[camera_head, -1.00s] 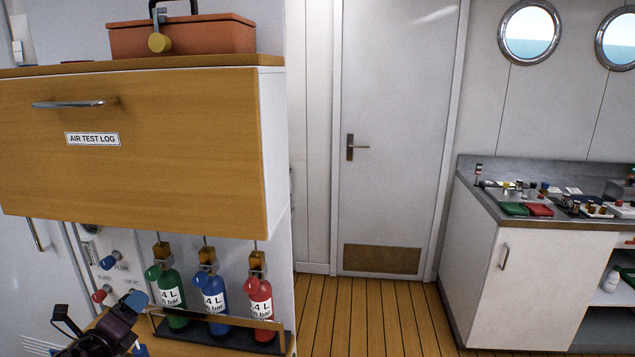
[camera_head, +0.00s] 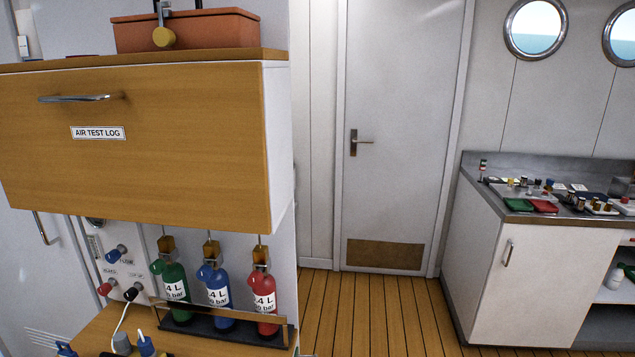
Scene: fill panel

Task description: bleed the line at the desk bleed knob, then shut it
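The panel under the drawer front carries a blue knob (camera_head: 116,253), a red knob (camera_head: 105,287) and a black knob (camera_head: 133,291). The small label above the red knob seems to read BLEED, but it is too blurred to be sure. I cannot tell how far any knob is turned. A small blue and dark piece (camera_head: 66,349) at the bottom left edge may be the tip of my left gripper; its fingers cannot be made out. It is below and apart from the knobs. My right gripper is out of view.
A wooden drawer front (camera_head: 150,165) labelled AIR TEST LOG overhangs the panel. Green (camera_head: 174,290), blue (camera_head: 217,297) and red (camera_head: 264,300) bottles stand in a rack right of the knobs. A white hose, a grey cap and a blue fitting (camera_head: 146,345) are on the wooden desk (camera_head: 103,328).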

